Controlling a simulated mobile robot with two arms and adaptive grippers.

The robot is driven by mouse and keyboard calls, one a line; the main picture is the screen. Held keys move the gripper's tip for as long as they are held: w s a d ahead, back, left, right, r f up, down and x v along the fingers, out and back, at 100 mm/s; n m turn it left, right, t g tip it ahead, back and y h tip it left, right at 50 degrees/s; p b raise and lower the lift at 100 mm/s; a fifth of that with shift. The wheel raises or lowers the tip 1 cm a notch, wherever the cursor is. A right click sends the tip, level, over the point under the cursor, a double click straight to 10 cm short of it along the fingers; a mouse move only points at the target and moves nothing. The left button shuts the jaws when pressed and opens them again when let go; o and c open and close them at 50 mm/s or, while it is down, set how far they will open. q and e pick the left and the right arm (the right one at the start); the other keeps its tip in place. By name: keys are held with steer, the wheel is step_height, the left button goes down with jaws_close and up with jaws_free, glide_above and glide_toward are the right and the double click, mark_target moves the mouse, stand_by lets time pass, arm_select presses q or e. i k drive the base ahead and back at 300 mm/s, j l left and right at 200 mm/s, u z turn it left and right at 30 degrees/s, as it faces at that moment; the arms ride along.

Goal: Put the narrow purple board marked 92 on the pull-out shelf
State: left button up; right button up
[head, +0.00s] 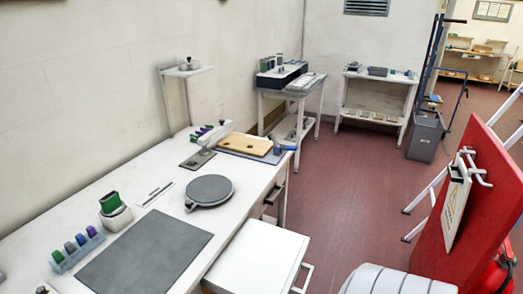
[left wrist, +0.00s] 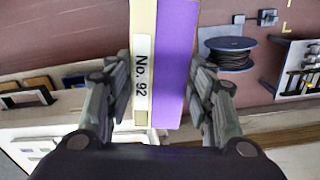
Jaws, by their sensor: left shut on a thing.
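My left gripper (left wrist: 160,85) is shut on the narrow purple board (left wrist: 176,60) in the left wrist view. The board has a purple face and a cream edge band with a white label reading "No. 92". It stands out lengthwise between the two fingers, and its far end is cut off by the top of the frame. Neither gripper nor the board shows in the head view. In the head view, a flat white surface (head: 255,262), which looks like the pull-out shelf, sticks out from the long bench's front at the lower middle. Its visible top is empty.
The white bench (head: 62,215) holds a grey mat (head: 145,255), a round grey plate (head: 209,190) and a wooden board (head: 245,144). A red panel (head: 470,215) stands at the right, with a white rounded object (head: 395,281) below. The red floor (head: 345,185) between is open.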

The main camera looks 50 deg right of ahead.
mark_target(260, 257)
steer(key=k+l, duration=0.1)
steer(key=l, duration=0.55)
steer(key=k+l, duration=0.1)
steer(key=l, duration=0.55)
steer(key=k+l+z, duration=0.1)
steer(key=l, duration=0.6)
steer(key=i+l, duration=0.1)
steer(key=l, duration=0.25)
steer(key=i+l, duration=0.1)
steer(key=l, duration=0.25)
steer(key=i+l, duration=0.15)
steer(key=l, duration=0.2)
